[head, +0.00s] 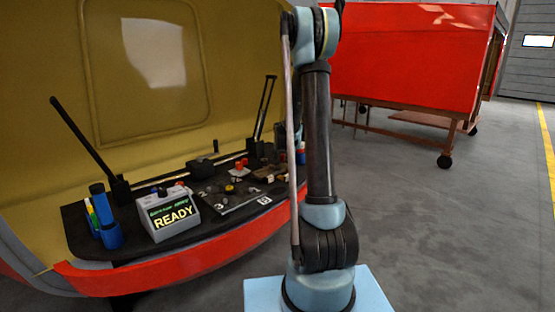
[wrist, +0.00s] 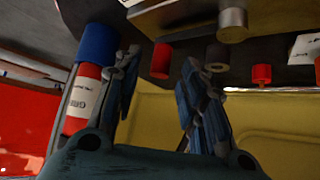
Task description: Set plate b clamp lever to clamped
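In the head view, a long black lever (head: 84,140) leans up and left at the left end of the dark work surface, and another (head: 264,108) stands tilted near its right end. A dark plate (head: 226,205) with white numbers lies between them, with a yellow knob (head: 230,188) and a red part (head: 241,169) by it. I cannot tell which part is plate b's clamp lever. My gripper (wrist: 160,62) is open and empty in the wrist view, its fingers spread beneath a red cylinder (wrist: 162,60) in the picture. In the head view my arm hides the gripper.
A red bottle with a blue cap (wrist: 85,92) is close by my left finger in the wrist view. A red shell (head: 410,60) on a wheeled stand is behind; the right floor is clear.

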